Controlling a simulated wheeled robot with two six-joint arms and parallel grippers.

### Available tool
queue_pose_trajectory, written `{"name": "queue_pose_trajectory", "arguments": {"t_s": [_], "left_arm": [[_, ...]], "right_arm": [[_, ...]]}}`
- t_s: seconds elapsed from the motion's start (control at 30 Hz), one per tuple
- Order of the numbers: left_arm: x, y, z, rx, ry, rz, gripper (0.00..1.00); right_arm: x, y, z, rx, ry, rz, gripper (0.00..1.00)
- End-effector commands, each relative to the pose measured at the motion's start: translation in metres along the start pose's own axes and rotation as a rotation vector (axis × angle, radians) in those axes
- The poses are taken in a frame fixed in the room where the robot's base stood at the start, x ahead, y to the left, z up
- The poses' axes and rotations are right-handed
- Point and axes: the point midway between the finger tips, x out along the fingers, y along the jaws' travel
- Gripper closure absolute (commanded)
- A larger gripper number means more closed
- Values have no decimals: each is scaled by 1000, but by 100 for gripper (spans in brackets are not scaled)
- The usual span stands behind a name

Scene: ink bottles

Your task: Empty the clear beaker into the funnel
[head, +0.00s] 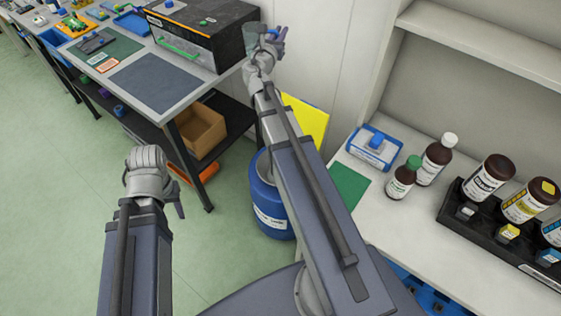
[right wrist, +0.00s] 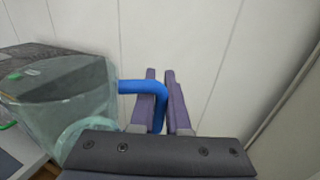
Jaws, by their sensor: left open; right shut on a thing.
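The clear beaker (right wrist: 60,105) is a pale green see-through vessel with a blue handle (right wrist: 140,87) in the right wrist view. My right gripper (right wrist: 163,100) is shut on that handle, with one purple finger on each side. In the head view the right gripper (head: 276,40) is far out, holding the beaker (head: 256,42) in front of a black box on the bench. I cannot tell whether the beaker holds liquid. My left gripper (head: 176,196) is open and empty at the lower left, over the floor. I cannot make out a funnel.
A blue drum (head: 271,212) stands on the floor, its top partly hidden by my right arm. A bench (head: 192,93) carries the black box (head: 203,30) and mats. A counter on the right holds bottles (head: 436,160), a blue-and-white box (head: 372,148) and a black rack (head: 480,228).

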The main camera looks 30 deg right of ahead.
Motion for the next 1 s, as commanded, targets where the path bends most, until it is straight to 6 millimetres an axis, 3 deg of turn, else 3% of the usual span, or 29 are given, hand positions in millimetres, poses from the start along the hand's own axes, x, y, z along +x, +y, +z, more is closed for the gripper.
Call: {"name": "queue_pose_trajectory", "arguments": {"t_s": [0.03, 0.6, 0.8, 1.0], "left_arm": [[21, 2, -1, 0, 0, 0, 53], [131, 12, -8, 3, 0, -1, 53], [160, 15, -9, 4, 0, -1, 53], [172, 16, -10, 4, 0, -1, 53]], "right_arm": [[0, 0, -21, 0, 0, 0, 100], [0, 0, -132, 0, 0, 0, 100], [0, 0, -161, 0, 0, 0, 100], [0, 0, -174, 0, 0, 0, 100]]}}
